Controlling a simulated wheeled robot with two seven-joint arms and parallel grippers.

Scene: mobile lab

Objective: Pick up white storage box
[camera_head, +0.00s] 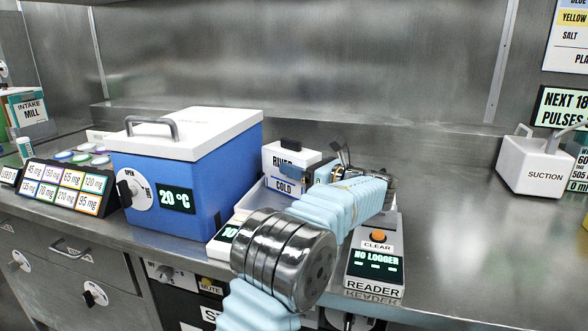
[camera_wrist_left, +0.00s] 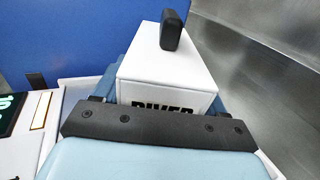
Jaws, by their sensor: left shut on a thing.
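The white storage box (camera_head: 285,158) has a black handle on top and a dark "RIVER" label. In the head view it stands right of the blue cooler, above a part marked "COLD". My left arm and wrist cover its right side and the area beside it. In the left wrist view the box (camera_wrist_left: 168,75) sits between the blue-grey fingers of my left gripper (camera_wrist_left: 165,90), which is shut on it. My left gripper (camera_head: 327,172) is partly hidden in the head view. I cannot tell whether the box is lifted. My right gripper is not in view.
A blue cooler (camera_head: 220,158) with a white lid and a "20 °C" display stands close on the left. A reader (camera_head: 375,262) showing "NO LOGGER" is at the front right. A suction unit (camera_head: 537,165) stands far right. The steel counter (camera_head: 460,225) between them is clear.

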